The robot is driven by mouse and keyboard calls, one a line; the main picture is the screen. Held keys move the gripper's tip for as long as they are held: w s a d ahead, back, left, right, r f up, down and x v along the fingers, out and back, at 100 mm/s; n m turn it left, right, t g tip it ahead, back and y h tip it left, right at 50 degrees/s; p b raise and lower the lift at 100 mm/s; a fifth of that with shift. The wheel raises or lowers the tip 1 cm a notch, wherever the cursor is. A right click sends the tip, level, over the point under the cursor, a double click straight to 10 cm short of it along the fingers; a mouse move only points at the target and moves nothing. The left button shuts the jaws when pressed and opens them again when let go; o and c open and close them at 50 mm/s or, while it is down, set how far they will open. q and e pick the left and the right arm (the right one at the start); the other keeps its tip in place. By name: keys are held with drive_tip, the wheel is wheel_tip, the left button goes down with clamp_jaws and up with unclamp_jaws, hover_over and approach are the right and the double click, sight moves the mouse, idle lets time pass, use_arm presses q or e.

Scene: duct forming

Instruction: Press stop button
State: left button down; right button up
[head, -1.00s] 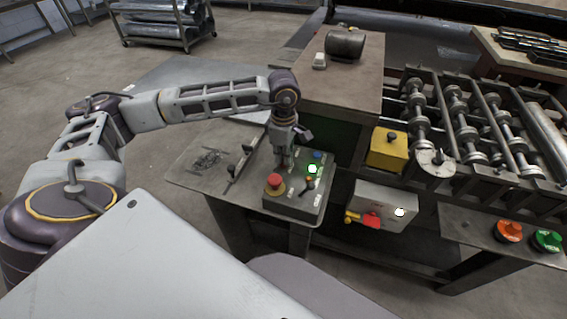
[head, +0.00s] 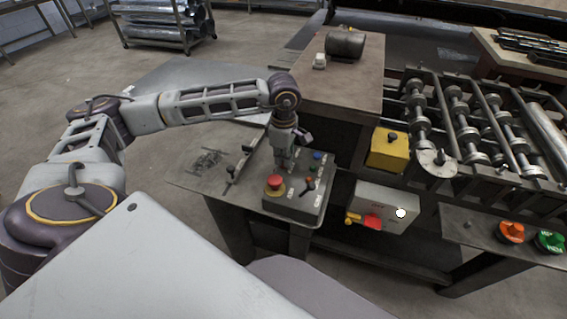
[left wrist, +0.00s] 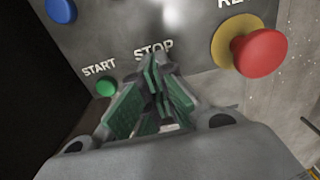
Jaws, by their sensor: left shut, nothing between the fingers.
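The control box (head: 298,196) is a grey box on the table, with a red mushroom button (head: 274,183) on a yellow ring at its left. My left gripper (head: 286,165) is shut and empty, pointing down at the panel. In the left wrist view its fingertips (left wrist: 160,90) are just below the STOP label (left wrist: 154,48). They hide the stop button, so I cannot see whether they touch it. The green start button (left wrist: 106,86) is left of the fingers, under its START label. My right gripper is not in view.
A blue button (left wrist: 61,10) and a black lever (head: 309,184) are on the same panel. A second box (head: 385,207) with a red switch hangs lower right. A roller machine (head: 470,120) fills the right side.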

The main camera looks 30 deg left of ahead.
use_arm(q)
drive_tip(key=shift+r+p, duration=0.75)
drive_tip(key=shift+r, duration=1.05)
drive_tip(key=shift+r+p, duration=0.7)
drive_tip(key=shift+r, duration=1)
drive_tip(key=shift+f, duration=0.1)
